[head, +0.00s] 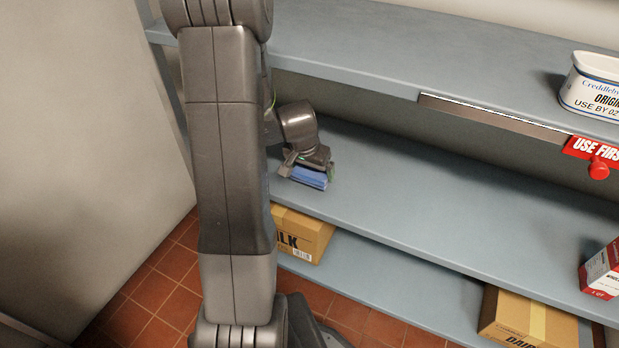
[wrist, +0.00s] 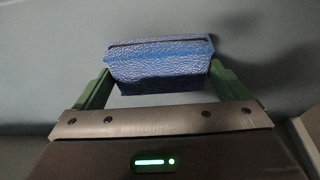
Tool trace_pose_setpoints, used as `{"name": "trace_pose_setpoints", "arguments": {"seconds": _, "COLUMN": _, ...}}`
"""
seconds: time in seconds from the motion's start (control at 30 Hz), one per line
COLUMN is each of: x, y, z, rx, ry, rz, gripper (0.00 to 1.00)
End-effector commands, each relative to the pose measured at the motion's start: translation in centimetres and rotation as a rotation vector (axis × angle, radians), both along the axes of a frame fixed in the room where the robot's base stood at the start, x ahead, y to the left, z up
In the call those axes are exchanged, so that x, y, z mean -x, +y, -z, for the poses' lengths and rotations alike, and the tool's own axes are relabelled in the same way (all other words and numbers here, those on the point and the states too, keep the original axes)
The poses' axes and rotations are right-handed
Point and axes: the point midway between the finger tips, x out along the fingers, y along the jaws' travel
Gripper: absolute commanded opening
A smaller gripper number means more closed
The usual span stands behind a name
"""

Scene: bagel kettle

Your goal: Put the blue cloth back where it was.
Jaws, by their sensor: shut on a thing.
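The blue cloth (wrist: 160,62) is a folded, textured block between the two green-sided fingers of my gripper (wrist: 163,85) in the wrist view. My gripper is shut on it, with a finger at each side. In the head view my gripper (head: 308,172) is low over the left part of the middle shelf (head: 400,200), and the blue cloth (head: 309,178) shows under it. I cannot tell whether the cloth touches the shelf.
A red-and-white box (head: 602,272) is at far right. Cardboard boxes (head: 303,236) (head: 528,320) sit on the bottom shelf.

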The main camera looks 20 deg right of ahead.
Motion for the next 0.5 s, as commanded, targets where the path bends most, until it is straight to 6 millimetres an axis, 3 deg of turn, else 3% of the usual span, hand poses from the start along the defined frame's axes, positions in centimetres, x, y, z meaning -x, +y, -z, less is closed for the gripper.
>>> {"name": "trace_pose_setpoints", "arguments": {"seconds": 0.13, "x": -0.3, "y": 0.3, "z": 0.5, "rx": 0.000, "ry": 0.001, "rz": 0.001, "gripper": 0.73}}
{"name": "trace_pose_setpoints", "arguments": {"seconds": 0.33, "x": -0.3, "y": 0.3, "z": 3.4, "rx": -0.001, "ry": 0.004, "rz": 0.000, "gripper": 0.73}}
{"name": "trace_pose_setpoints", "arguments": {"seconds": 0.5, "x": -0.3, "y": 0.3, "z": 3.5, "rx": 0.000, "ry": 0.000, "rz": 0.001, "gripper": 0.73}}
